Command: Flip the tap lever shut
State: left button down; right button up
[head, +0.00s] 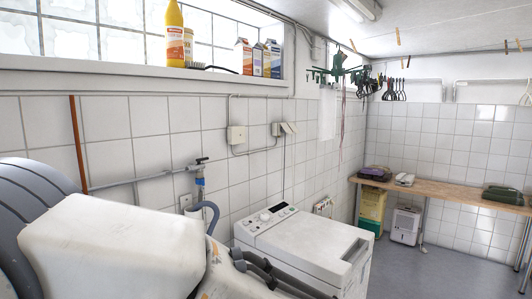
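The tap (199,173) is on the tiled wall, left of centre, at the end of a grey horizontal pipe (140,180). Its small dark lever (202,160) sits on top and appears to point sideways to the right; its exact angle is too small to tell. A blue-grey hose (212,212) curves down below the tap. Large white and grey parts at the lower left, apparently my own arm, hide the wall and floor below. Neither of my grippers can be seen.
A white top-loading washing machine (300,238) stands right of the tap. Bottles and cartons (257,59) stand on the window ledge above. The floor (430,270) at right is clear before a wooden bench (455,192).

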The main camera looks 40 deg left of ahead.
aim_at(198, 161)
jog(key=z, duration=0.15)
jog(key=i, duration=1.5)
jog(key=u, duration=1.3)
jog(key=i, duration=0.55)
jog(key=u, duration=0.55)
